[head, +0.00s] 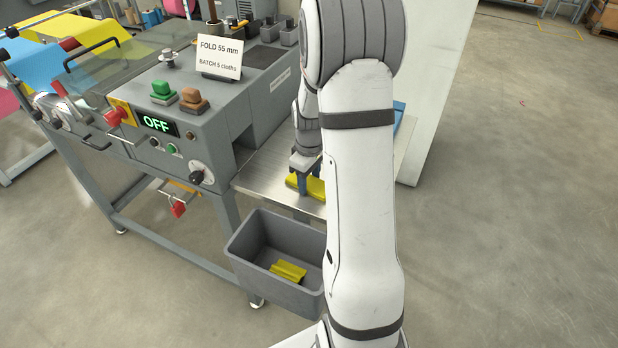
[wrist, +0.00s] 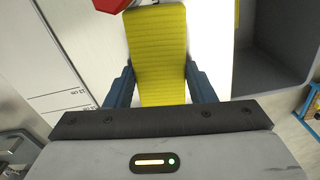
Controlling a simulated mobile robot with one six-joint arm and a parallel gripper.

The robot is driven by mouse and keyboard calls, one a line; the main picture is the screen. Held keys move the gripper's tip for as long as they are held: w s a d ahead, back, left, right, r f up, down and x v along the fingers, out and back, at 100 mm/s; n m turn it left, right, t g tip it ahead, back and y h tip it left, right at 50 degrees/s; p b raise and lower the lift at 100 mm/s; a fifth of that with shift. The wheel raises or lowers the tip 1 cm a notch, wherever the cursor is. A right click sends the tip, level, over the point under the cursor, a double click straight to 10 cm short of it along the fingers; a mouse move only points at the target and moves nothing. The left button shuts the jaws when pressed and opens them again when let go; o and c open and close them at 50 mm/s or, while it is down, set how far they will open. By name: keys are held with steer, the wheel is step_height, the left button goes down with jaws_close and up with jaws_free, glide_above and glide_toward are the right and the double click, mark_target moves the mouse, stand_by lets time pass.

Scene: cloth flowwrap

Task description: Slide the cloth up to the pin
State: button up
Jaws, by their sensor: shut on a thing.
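A folded yellow cloth (wrist: 157,50) lies lengthwise between the two blue fingers of my gripper (wrist: 161,86) in the wrist view. The fingers are at its near part, one on each side, and its far end reaches the top of the picture. In the head view the cloth (head: 317,188) shows on the metal table (head: 262,172), under my gripper (head: 304,184) and partly behind my arm. A red part (wrist: 113,4) is cut off at the top of the wrist view, close to the cloth's far left corner. I cannot tell whether it is the pin.
A grey bin (head: 249,254) with a yellow cloth (head: 288,271) in it hangs below the table's front edge. The grey machine (head: 190,128) stands to the left, its display (head: 157,124) reading OFF. Line marks (wrist: 62,97) lie left of the cloth.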

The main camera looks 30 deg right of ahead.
mark_target(313, 178)
steer(key=shift+d, duration=0.1)
steer(key=shift+w+d, duration=0.4)
steer(key=shift+d, duration=0.15)
steer(key=o, duration=1)
steer(key=shift+r+b, duration=0.4)
steer(key=shift+r, duration=3.5)
steer(key=s+a+r+m+t, duration=0.1)
steer(key=s+a+r+m, duration=0.2)
steer(key=s+a, duration=0.4)
steer(key=s+a+r+m+t, duration=0.2)
steer(key=s+a+r, duration=0.4)
steer(key=s, duration=0.7)
steer(key=shift+s+a+r+m, duration=0.2)
steer(key=shift+a+m, duration=0.3)
steer(key=shift+a, duration=0.6)
